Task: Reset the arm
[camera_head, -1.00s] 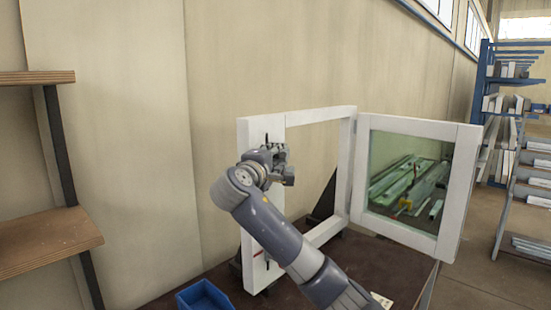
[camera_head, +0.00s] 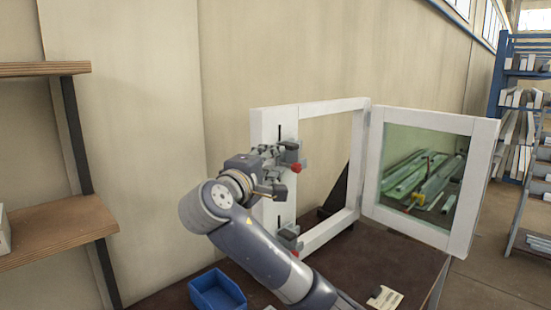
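My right gripper (camera_head: 277,172) is in front of the left upright of a white window frame (camera_head: 258,135). Its fingers look spread apart, and I see nothing between them. An upper clamp with a red knob (camera_head: 296,168) sits on that upright, just beyond the fingertips and partly hidden by them. A lower clamp (camera_head: 288,238), also with a red knob, sits further down the same upright. I cannot tell whether the gripper touches the upper clamp. My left gripper is out of view.
A glazed sash (camera_head: 483,180) stands swung open to the right of the frame. A blue bin (camera_head: 217,292) and a pale card (camera_head: 385,297) lie on the dark bench (camera_head: 395,262). Wooden shelves (camera_head: 60,225) stand at the left, a blue rack (camera_head: 503,75) at the far right.

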